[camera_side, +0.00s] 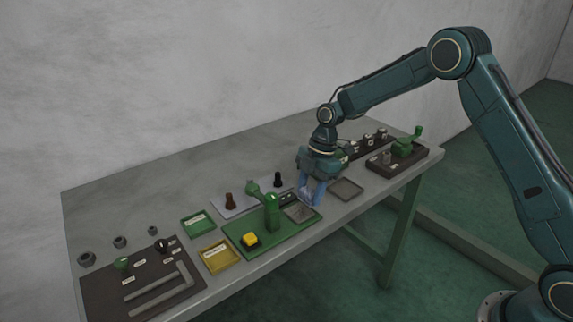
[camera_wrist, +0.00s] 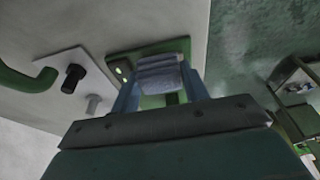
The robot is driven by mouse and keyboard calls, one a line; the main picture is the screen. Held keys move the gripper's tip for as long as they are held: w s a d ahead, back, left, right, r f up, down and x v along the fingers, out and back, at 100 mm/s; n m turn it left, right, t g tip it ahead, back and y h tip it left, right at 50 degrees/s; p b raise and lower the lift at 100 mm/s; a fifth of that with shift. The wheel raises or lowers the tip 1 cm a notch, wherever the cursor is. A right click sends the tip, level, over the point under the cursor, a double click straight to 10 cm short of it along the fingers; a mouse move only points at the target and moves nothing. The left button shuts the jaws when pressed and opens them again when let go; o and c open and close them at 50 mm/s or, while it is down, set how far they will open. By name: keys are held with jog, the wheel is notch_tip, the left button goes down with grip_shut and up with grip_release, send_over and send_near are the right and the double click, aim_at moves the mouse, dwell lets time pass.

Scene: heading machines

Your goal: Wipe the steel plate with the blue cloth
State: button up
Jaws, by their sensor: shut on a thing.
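The steel plate (camera_side: 299,213) is a small grey square at the right end of the green machine base (camera_side: 272,237) in the side view. My gripper (camera_side: 312,197) points down just above and to the right of the plate. It is shut on the blue cloth (camera_side: 308,196), which hangs between the fingers. The folded grey-blue cloth (camera_wrist: 161,74) also shows between the fingers in the wrist view and hides much of what lies under it. I cannot tell whether the cloth touches the plate.
A green machine head (camera_side: 270,208) stands left of the plate, with a yellow block (camera_side: 250,239) in front. A green tray (camera_side: 198,223) and a yellow tray (camera_side: 218,256) lie farther left. A grey tray (camera_side: 346,189) lies right of my gripper. A black knob (camera_side: 278,180) stands behind.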

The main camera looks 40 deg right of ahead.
jog(key=shift+s+f, duration=0.1)
jog(key=shift+f, duration=0.55)
jog(key=shift+a+f, duration=0.15)
jog(key=shift+a, duration=0.15)
jog(key=shift+c, duration=0.4)
jog(key=shift+a+f, duration=0.1)
jog(key=shift+a, duration=2.95)
jog(key=shift+d, duration=3.3)
jog(key=shift+s+d, duration=0.1)
jog(key=shift+s, duration=0.05)
jog(key=shift+s+a, duration=0.15)
jog(key=shift+a, duration=3.25)
jog(key=shift+d, duration=3.25)
jog(key=shift+d+r, duration=0.15)
jog(key=shift+r, duration=3.95)
